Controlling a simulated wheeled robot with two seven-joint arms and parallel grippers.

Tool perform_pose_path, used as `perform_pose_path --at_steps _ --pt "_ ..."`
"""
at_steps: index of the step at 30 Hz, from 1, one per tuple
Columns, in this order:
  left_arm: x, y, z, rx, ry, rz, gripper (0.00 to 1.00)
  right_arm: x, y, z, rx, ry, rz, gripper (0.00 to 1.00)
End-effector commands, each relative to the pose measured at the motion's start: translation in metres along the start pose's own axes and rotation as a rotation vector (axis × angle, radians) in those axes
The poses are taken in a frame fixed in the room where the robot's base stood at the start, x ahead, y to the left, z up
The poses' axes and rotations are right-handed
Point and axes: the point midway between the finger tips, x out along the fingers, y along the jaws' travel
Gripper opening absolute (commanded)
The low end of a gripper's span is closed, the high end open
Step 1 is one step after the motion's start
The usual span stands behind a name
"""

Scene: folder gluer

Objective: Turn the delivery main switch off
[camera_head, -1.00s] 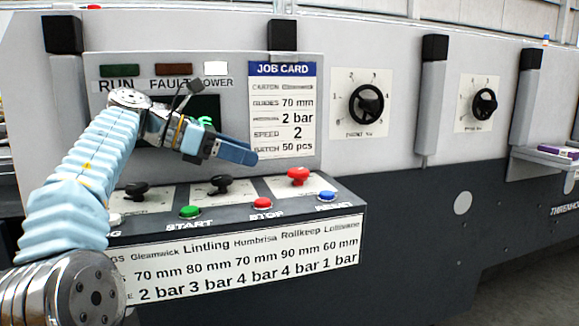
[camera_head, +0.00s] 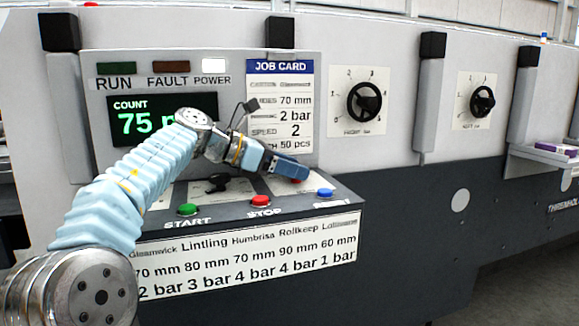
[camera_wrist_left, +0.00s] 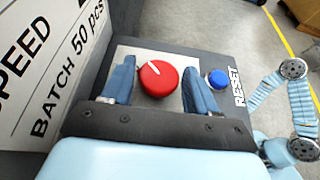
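The red rotary knob (camera_wrist_left: 160,78), which looks like the main switch, sits on a pale plate on the sloped console. Its white pointer line points to the upper left in the left wrist view. In the head view it is mostly hidden behind my left gripper (camera_head: 305,172). In the left wrist view my left gripper (camera_wrist_left: 160,84) is open, with one blue finger on each side of the knob and visible gaps to it. Whether the fingertips reach down beside the knob or stay above it, I cannot tell. My right gripper is not seen.
A blue reset button (camera_wrist_left: 217,78) is close beside the right finger. A red stop button (camera_head: 261,202), a green start button (camera_head: 188,210) and a black knob (camera_head: 218,183) are on the same console. The job card (camera_head: 281,100) stands behind.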

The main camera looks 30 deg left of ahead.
Motion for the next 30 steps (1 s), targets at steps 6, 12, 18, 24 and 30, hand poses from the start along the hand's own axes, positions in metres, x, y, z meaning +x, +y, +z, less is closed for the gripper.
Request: perform_pose_path --at_steps 6,12,18,24,30 --pt "-0.0003 0.0002 -0.0001 0.0 0.0 0.0 0.24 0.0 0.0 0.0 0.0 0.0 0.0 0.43" --pt "-0.0003 -0.0002 -0.0001 -0.003 0.0 0.007 0.18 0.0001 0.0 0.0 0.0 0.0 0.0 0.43" --pt "-0.0006 -0.0018 -0.0002 -0.024 0.0 0.058 0.18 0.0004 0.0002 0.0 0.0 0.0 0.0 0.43" --pt "-0.0005 -0.0044 0.0001 -0.072 0.0 0.176 0.18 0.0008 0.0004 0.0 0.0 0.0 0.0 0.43" --pt "-0.0007 -0.0058 -0.0003 -0.141 0.001 0.349 0.18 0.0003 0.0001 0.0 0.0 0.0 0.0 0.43"
